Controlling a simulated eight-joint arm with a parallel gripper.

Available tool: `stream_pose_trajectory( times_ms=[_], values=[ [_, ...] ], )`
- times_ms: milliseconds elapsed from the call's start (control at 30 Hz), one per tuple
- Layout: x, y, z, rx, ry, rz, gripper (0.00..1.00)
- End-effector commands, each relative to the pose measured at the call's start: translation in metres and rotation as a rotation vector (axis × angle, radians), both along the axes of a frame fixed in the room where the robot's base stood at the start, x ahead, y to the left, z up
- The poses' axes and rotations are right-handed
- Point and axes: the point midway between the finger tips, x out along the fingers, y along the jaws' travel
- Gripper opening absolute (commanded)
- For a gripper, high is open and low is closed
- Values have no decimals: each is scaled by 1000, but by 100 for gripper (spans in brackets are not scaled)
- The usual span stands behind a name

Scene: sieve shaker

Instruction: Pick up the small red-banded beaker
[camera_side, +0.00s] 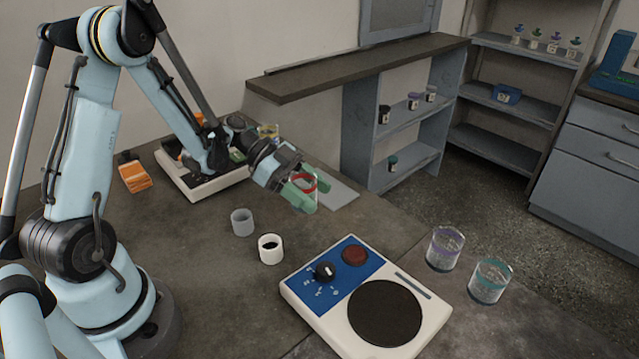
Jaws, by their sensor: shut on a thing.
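The small red-banded beaker (304,184) is clear glass with a red ring near its rim. It is between the green fingers of my gripper (302,190), right of the picture's middle left. My gripper is shut on it, and the fingers cover part of its sides. The beaker looks roughly upright. Whether its base touches the table or hangs just above it, I cannot tell.
A white and blue device with a dark round plate (384,312) stands in front. A purple-banded beaker (444,249) and a teal-banded beaker (490,281) stand to its right. A grey cup (242,222) and a white cup (271,249) stand nearer. A grey plate (338,194) lies behind.

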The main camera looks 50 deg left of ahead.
Motion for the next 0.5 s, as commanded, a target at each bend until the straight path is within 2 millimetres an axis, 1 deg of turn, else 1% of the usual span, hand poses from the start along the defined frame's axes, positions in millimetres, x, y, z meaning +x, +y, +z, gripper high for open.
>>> stream_pose_trajectory(
  times_ms=[67,200,500],
  values=[
    [-1,-1,9,0,0,0,25],
    [-9,-16,18,0,-1,-3,25],
    [-25,-44,37,-1,-1,-3,25]
  ],
)
